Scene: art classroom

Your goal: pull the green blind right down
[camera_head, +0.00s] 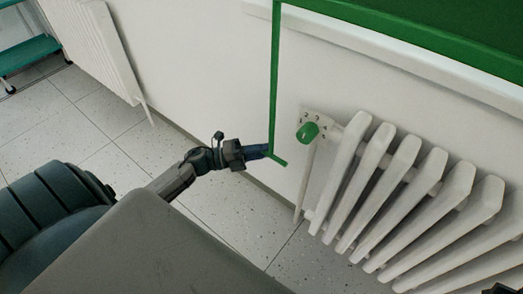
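The green blind (440,22) covers the upper right, its bottom bar (400,27) slanting across the picture above the white sill. A thin green pull (274,80) hangs from the bar's left end and ends in a short crosspiece (278,160). My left gripper (262,151) reaches in from the left, its dark fingers level with the pull's lower end and seeming to touch it. Whether the fingers are closed around it cannot be made out. A small dark part at the bottom right corner may be my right gripper (502,290); its fingers do not show clearly.
A white ribbed radiator (400,190) stands on the right, with a green valve knob (308,132) close to the right of the pull. Another radiator (97,45) is at upper left. A green shelf unit (28,52) stands far left. The tiled floor (110,140) is clear.

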